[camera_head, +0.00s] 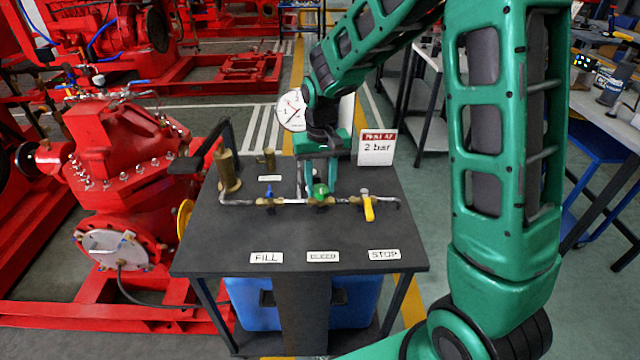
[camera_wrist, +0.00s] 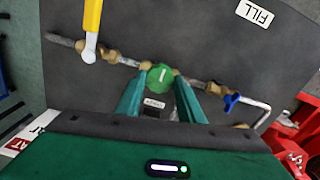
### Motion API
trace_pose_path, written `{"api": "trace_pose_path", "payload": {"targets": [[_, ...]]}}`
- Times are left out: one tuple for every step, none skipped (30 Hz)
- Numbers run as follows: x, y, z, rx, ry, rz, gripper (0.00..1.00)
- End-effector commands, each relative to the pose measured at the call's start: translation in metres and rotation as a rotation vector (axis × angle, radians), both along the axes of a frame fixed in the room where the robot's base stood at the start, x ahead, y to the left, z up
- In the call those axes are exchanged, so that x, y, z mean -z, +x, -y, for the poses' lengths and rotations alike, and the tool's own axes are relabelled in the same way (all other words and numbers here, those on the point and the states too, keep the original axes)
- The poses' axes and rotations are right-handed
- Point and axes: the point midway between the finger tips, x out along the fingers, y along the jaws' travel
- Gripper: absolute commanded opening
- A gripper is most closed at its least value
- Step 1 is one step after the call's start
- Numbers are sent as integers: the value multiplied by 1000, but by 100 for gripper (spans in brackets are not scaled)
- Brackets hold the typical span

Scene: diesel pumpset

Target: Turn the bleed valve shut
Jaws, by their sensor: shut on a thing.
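The bleed valve is a round green knob (camera_head: 320,191) in the middle of the pipe run, above the BLEED label (camera_head: 323,256). It also shows in the wrist view (camera_wrist: 160,76), with a pale mark on its face. My gripper (camera_head: 319,180) comes down on it from behind and above. In the wrist view, my two green fingers (camera_wrist: 160,88) stand on either side of the knob and are shut on it. The exact contact at the fingertips is partly hidden.
A blue-handled valve (camera_head: 269,195) is left of the knob and a yellow-handled valve (camera_head: 368,207) right, both close. A brass cylinder (camera_head: 228,170), a dial gauge (camera_head: 292,110) and a "2 bar" sign (camera_head: 376,148) stand behind.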

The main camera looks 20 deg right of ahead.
Motion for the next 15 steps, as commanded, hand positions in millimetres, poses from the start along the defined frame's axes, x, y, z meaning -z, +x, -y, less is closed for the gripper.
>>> {"api": "trace_pose_path", "payload": {"targets": [[-2,4,0,2,1,11,12],[-2,4,0,2,1,11,12],[-2,4,0,2,0,12,12],[-2,4,0,2,1,11,42],[-2,4,0,2,1,11,49],[-2,3,0,1,1,9,53],[-2,3,0,1,1,9,53],[-2,3,0,1,1,8,53],[-2,2,0,1,0,7,53],[-1,2,0,1,0,6,53],[-1,2,0,1,0,6,53],[-1,2,0,0,0,5,53],[-1,2,0,0,0,5,53],[-1,2,0,0,0,4,53],[-2,2,0,0,0,4,53]]}}
